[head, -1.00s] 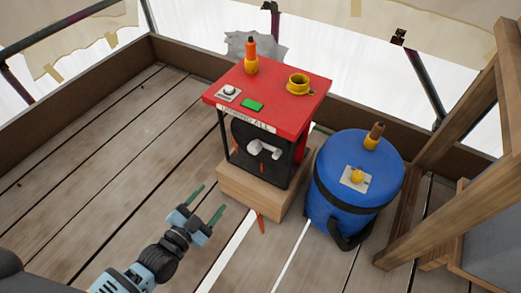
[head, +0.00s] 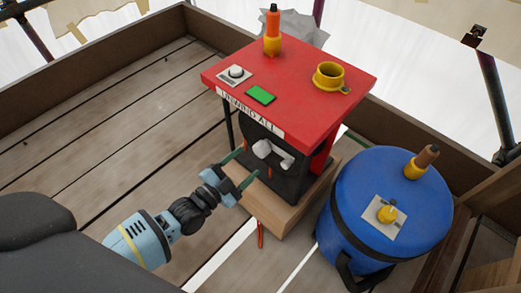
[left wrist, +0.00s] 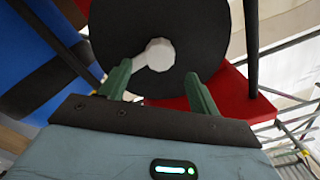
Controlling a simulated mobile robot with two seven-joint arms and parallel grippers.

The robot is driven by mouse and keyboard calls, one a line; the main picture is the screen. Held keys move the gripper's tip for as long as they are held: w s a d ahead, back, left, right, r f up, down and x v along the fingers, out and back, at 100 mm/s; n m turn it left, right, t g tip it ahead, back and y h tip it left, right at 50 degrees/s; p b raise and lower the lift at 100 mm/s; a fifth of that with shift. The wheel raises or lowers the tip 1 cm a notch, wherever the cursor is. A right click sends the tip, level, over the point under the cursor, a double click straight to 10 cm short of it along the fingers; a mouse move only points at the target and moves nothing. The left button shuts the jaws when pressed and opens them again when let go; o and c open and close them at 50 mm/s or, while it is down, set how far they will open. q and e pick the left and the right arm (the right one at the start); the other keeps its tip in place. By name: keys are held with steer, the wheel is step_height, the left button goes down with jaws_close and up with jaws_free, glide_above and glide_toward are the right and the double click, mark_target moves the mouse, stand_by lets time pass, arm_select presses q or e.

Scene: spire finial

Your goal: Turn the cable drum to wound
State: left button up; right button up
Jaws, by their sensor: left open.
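The cable drum (head: 290,180) shows as a black disc under a red-topped stand (head: 300,80). It carries a white crank with a rounded knob (head: 262,148). In the left wrist view the black disc (left wrist: 190,35) fills the upper middle, and the white knob (left wrist: 158,54) shows between and beyond the fingers. My left gripper (head: 242,168) is open and empty, just in front of the disc, pointing at the crank. Its green fingers (left wrist: 160,78) show at either side of the knob. I cannot tell any contact. My right gripper is not in view.
The stand rests on a wooden block (head: 275,215). A blue barrel (head: 385,210) stands close at right. Plank floor at left is clear.

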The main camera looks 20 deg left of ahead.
mark_target(258, 153)
arm_select(q)
steer(key=b+x, duration=0.1)
steer(key=x, duration=0.4)
steer(key=shift+f+b, duration=0.15)
steer(key=shift+b, duration=0.25)
steer(key=shift+x, duration=0.8)
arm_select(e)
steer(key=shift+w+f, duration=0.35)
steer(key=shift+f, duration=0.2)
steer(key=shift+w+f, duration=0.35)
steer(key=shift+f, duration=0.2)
arm_select(q)
steer(key=shift+c, duration=0.2)
